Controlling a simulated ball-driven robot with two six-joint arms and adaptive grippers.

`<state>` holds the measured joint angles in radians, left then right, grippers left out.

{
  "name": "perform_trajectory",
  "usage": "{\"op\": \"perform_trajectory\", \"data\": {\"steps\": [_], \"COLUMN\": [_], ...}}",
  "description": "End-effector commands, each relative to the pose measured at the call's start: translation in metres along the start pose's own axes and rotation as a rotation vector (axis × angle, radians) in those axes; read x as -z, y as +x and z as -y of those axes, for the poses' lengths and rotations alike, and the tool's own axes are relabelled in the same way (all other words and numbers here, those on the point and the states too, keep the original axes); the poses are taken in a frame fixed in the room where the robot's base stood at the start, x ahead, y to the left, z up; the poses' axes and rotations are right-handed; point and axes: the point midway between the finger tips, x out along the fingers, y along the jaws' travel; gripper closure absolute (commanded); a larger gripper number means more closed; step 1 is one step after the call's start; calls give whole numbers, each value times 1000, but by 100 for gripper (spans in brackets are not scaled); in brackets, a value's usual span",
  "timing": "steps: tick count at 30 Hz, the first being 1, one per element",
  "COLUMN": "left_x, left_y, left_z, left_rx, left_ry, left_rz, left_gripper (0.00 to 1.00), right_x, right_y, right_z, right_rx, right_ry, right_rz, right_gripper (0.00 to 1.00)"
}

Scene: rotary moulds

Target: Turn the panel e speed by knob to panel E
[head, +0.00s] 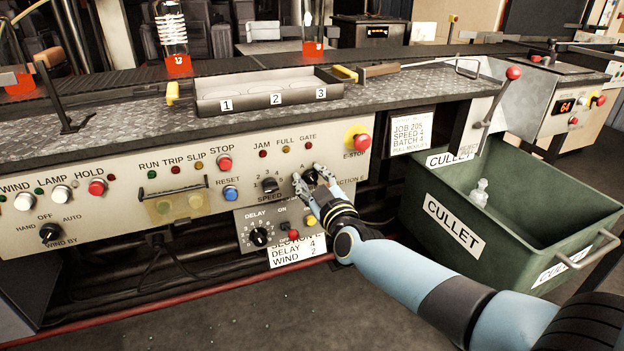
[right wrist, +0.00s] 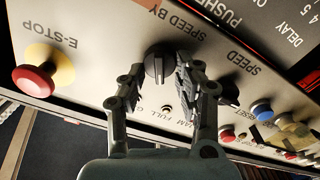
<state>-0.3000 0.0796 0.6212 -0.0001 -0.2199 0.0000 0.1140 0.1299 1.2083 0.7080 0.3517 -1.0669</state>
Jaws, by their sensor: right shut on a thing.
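The black speed by knob (right wrist: 158,66) sits on the pale control panel (head: 120,215). In the right wrist view the panel is upside down, with the SPEED BY label beside the knob. My right gripper (head: 311,176) is shut on this knob; its two fingers lie on either side of it in the right wrist view (right wrist: 160,75). A white pointer line shows on the knob face, toward the picture's bottom. In the head view the fingers mostly cover the knob (head: 310,175) and its scale, so its setting is hard to read. My left gripper is not in view.
The numbered SPEED knob (head: 269,185) is just left of my right gripper. The red E-STOP button (head: 361,142) is close on its right. The DELAY knob (head: 259,236) is lower left. A green cullet bin (head: 560,205) stands at right, beyond my right arm.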

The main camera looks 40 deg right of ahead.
Motion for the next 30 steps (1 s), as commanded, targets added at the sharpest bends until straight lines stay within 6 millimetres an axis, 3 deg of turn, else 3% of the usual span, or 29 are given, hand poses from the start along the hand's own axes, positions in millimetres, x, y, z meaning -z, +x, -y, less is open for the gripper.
{"op": "perform_trajectory", "data": {"steps": [11, 30], "left_x": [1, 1], "left_y": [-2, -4], "left_z": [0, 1], "left_rx": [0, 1], "left_ry": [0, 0], "left_rz": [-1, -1], "left_gripper": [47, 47], "right_x": [0, -3], "right_y": [0, -1], "right_z": [-1, -6], "right_rx": [1, 1], "right_ry": [104, 673], "right_rz": [1, 2], "right_gripper": [100, 100]}}
